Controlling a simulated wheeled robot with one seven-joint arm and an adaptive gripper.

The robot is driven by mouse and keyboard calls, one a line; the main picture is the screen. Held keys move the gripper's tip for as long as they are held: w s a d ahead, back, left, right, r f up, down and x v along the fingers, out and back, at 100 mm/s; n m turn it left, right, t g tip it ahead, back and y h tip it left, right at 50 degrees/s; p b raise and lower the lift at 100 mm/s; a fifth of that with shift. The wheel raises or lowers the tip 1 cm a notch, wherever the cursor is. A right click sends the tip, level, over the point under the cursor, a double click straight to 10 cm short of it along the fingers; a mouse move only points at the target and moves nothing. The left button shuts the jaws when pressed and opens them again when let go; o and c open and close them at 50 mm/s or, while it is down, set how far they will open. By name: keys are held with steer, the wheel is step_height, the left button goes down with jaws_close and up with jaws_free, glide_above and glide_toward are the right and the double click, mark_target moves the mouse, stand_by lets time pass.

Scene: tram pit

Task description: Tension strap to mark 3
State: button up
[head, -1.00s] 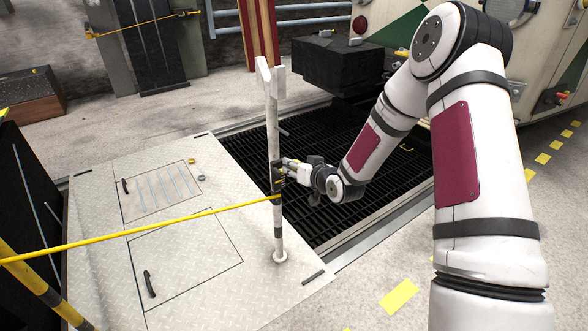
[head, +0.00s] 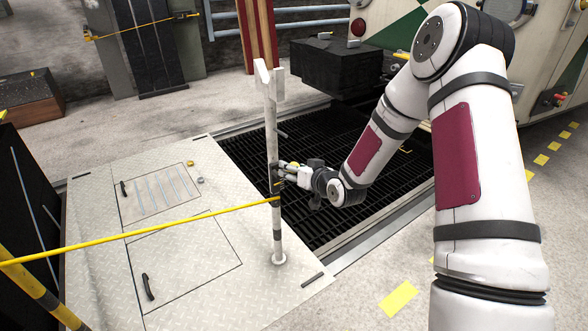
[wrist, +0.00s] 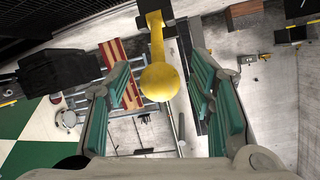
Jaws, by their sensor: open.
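The yellow strap (head: 140,230) runs from a yellow and black post (head: 40,292) at the lower left to a white upright post (head: 271,120) in the head view. A dark fitting (head: 276,178) is on the white post at the strap's end. My gripper (head: 285,174) is beside this fitting, on its right. In the wrist view, my gripper (wrist: 160,82) is open, with green pads either side of a round yellow knob (wrist: 160,80) on a yellow stem. I see no grip on the knob. I cannot read any strap marks.
A dark grating (head: 330,130) lies behind and right of the post. A tread-plate floor panel (head: 225,285) with two hatches lies in front. A tram body (head: 400,20) stands at the back right. Another strap (head: 140,27) crosses the back left.

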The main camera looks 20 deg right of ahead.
steer(key=v, duration=1.1)
steer(key=shift+s+d, duration=0.1)
